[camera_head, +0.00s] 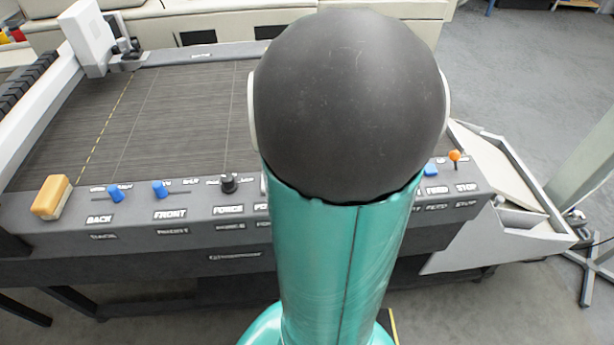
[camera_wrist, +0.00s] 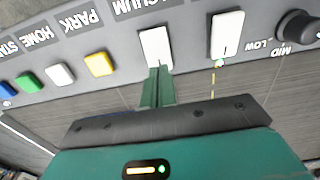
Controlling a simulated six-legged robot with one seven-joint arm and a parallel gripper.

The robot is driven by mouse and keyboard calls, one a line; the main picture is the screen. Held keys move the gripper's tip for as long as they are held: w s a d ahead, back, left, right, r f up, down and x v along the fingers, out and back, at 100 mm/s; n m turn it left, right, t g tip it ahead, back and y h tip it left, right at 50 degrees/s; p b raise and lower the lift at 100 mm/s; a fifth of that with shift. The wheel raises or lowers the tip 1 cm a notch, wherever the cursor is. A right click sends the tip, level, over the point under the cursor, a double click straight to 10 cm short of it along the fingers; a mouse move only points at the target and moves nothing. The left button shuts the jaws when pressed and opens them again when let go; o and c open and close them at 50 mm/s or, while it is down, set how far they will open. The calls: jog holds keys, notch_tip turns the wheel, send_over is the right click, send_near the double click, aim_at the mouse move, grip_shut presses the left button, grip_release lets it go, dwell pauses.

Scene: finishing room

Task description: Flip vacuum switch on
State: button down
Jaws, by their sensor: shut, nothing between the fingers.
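The vacuum switch (camera_wrist: 155,48) is a white rocker on the dark grey control panel in the wrist view. The lettering beside it reads "VACUUM", partly cut off by the picture's top edge. My gripper (camera_wrist: 157,72) has its green fingers together and empty. Their tips overlap the lower edge of the vacuum switch in the picture; I cannot tell if they touch it. The switch's position, on or off, is not clear. In the head view my arm hides the switch and my gripper.
A second white rocker (camera_wrist: 227,35) and a black knob (camera_wrist: 296,27) sit to the right in the wrist view. Yellow (camera_wrist: 98,63), white (camera_wrist: 60,74) and green (camera_wrist: 28,82) buttons lie left. The flat cutting bed (camera_head: 165,115) stretches behind the panel; an orange-topped lever (camera_head: 454,156) stands right.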

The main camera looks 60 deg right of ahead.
jog(key=shift+f, duration=1)
dwell(0.9)
jog(key=shift+r, duration=3.5)
jog(key=a+r+n+t, duration=0.2)
jog(key=a+n, duration=0.1)
jog(key=a, duration=0.7)
jog(key=w+a+r+n+t, duration=0.1)
jog(key=a+r+n, duration=0.1)
jog(key=a, duration=0.8)
jog(key=w+a+r+n+t, duration=0.1)
jog(key=a+n, duration=0.3)
jog(key=a, duration=0.6)
jog(key=shift+a+r+n+t, duration=0.2)
jog(key=shift+r+n+t, duration=0.2)
jog(key=shift+r+t, duration=0.35)
jog(key=shift+f, duration=0.1)
